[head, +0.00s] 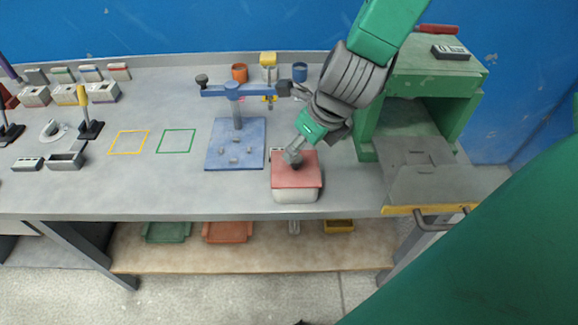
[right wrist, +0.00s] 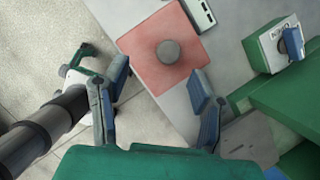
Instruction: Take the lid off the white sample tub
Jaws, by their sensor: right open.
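The white sample tub (head: 296,196) stands near the front edge of the grey bench, with a flat red lid (head: 305,178) on top. In the right wrist view the red lid (right wrist: 150,72) has a round grey knob (right wrist: 168,52) at its middle. My right gripper (head: 294,154) comes down from the upper right over the lid, close to the knob. In the right wrist view my right gripper (right wrist: 162,80) is open and empty, with the knob ahead between its fingers. I cannot tell whether they touch it.
A blue stand (head: 237,143) with a crossarm is left of the tub. A green press-like housing (head: 430,85) with a grey flap (head: 435,185) stands to the right. Yellow (head: 129,142) and green (head: 176,141) outlined squares are empty. Small orange (head: 239,72) and blue (head: 300,72) cups stand behind.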

